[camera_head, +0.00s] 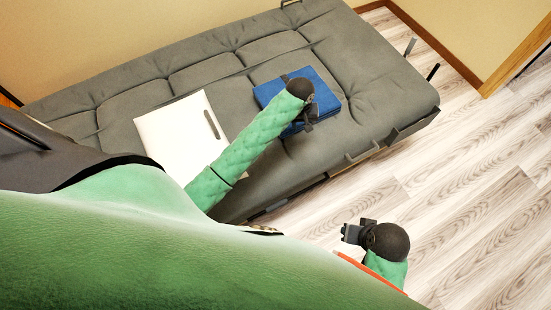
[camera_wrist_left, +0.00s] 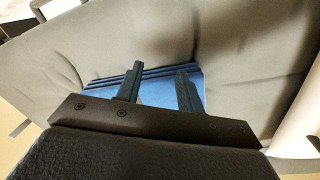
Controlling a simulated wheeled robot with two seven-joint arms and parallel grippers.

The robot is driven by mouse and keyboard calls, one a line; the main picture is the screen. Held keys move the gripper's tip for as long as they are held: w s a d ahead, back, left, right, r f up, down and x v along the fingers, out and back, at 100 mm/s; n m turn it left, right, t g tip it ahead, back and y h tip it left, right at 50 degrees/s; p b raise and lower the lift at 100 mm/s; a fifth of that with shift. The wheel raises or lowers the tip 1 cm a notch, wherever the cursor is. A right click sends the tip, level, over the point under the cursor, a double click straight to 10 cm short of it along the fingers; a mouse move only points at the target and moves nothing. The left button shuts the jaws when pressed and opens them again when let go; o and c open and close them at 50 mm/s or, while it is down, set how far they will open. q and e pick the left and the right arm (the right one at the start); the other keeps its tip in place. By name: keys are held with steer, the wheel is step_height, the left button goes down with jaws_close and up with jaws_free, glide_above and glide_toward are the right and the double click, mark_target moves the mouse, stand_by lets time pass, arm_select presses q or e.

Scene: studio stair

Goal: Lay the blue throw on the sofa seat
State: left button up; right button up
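The blue throw (camera_head: 325,92) is folded into a flat square and appears to lie on the grey sofa seat (camera_head: 365,65), toward its right end. My left gripper (camera_head: 308,122) is over the throw's near part and, with its wrist, hides some of it. In the left wrist view the two fingers (camera_wrist_left: 160,80) stand apart, with the blue throw (camera_wrist_left: 155,92) behind them and nothing clearly held between them. Whether the fingers touch it I cannot tell. My right gripper (camera_head: 352,233) is off the sofa, above the floor; its fingers are too small to read.
A white flat panel with a dark slot (camera_head: 180,135) lies on the seat left of the throw. Dark brackets (camera_head: 375,147) stick out along the sofa's near edge. Wood floor (camera_head: 470,190) is clear at right; a wall stands behind the sofa.

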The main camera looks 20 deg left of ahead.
arm_select(q)
steer(key=s+d+r+m+t, duration=0.1)
steer(key=s+r+m, duration=0.2)
steer(key=s, duration=1.2)
steer(key=s+d+r+m+t+h, duration=0.1)
steer(key=s+r+m, duration=0.3)
steer(key=s, duration=1.2)
steer(key=shift+s+d, duration=0.15)
steer(key=shift+d, duration=0.45)
